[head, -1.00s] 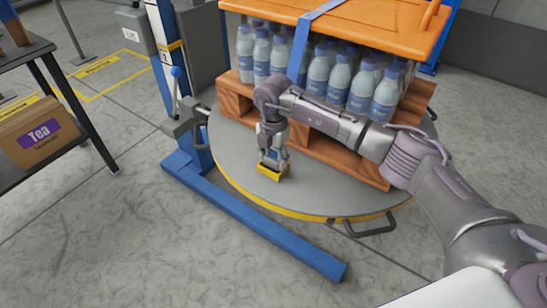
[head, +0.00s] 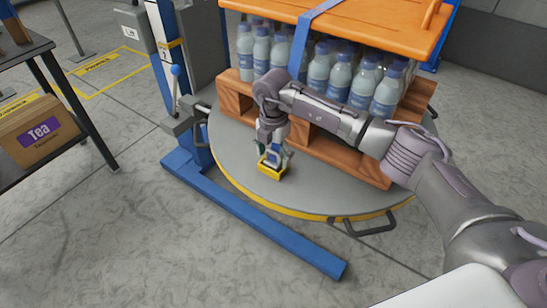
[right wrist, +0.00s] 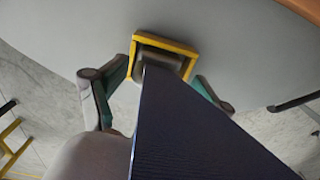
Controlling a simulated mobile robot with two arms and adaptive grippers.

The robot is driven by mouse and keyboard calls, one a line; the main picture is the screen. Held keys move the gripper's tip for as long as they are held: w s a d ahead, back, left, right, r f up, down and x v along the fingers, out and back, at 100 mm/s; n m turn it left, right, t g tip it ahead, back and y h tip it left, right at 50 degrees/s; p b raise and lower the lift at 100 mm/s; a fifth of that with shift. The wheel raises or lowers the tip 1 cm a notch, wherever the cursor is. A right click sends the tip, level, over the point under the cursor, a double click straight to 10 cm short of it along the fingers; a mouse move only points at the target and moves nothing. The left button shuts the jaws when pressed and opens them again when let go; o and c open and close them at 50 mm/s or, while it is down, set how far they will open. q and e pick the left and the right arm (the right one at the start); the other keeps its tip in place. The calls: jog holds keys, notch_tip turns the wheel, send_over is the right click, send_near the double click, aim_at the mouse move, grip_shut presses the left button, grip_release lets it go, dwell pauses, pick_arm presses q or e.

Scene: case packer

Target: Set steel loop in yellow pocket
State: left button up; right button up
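The yellow pocket (head: 271,172) is a small square-rimmed holder on the grey turntable, near its front left edge. In the right wrist view its yellow rim (right wrist: 163,40) is at the top middle. My right gripper (head: 273,152) points down just over the pocket. Its teal-padded fingers (right wrist: 163,85) stand apart on either side of a dark blue strap (right wrist: 190,130). The strap's far end reaches the pocket opening. A grey piece (right wrist: 172,63), probably the steel loop, shows inside the rim; the strap partly hides it, so how deep it sits is unclear. My left gripper is not in view.
A wooden pallet (head: 340,150) with bottles under an orange cover (head: 360,22) stands on the turntable (head: 235,150), close behind my right gripper. A blue post with a lever (head: 176,90) is to the left. A dark table with a Tea box (head: 40,135) stands far left.

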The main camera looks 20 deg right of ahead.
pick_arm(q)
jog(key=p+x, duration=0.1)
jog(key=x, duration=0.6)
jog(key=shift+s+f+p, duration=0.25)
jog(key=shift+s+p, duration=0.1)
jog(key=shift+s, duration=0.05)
pick_arm(e)
notch_tip(320, 180, up, 11)
jog(key=shift+r, duration=0.2)
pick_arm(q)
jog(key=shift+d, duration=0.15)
